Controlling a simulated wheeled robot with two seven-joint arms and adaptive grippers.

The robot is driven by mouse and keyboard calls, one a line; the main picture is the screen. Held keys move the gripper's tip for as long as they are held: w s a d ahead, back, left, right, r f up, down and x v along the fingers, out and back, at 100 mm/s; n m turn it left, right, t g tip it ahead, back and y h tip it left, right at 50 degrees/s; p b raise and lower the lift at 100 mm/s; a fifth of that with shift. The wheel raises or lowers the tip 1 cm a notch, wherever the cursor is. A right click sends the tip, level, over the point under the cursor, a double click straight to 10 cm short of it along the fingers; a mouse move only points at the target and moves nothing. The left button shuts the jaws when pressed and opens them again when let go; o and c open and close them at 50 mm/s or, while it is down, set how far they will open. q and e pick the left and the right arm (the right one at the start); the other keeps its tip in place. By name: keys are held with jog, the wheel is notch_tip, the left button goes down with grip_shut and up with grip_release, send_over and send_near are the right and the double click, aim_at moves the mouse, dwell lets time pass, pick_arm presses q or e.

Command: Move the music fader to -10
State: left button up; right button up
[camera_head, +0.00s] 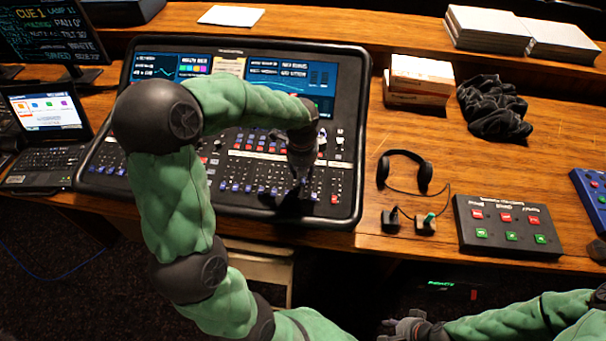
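The mixing desk (345,190) is a black console with screens along its back and rows of faders and buttons. My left arm reaches across it from the front. My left gripper (299,188) points down over the fader rows at the right part of the desk, at or just above the surface. I cannot tell whether its fingers are open or shut, or whether they touch a fader. The music fader cannot be picked out; labels are too small to read, and my arm hides part of the desk. My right gripper (388,330) is low at the bottom edge, away from the desk, its fingers unclear.
A laptop (45,110) and monitor (55,35) stand left of the desk. Headphones (406,168), a button box (507,225), a small box stack (418,80) and black cloth (493,107) lie to the right. Bare wood lies between them.

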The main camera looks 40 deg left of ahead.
aim_at(303, 183)
pick_arm(q)
notch_tip(303, 183, up, 9)
jog(key=shift+s+d, duration=0.25)
jog(key=shift+s, duration=0.15)
dwell(0.4)
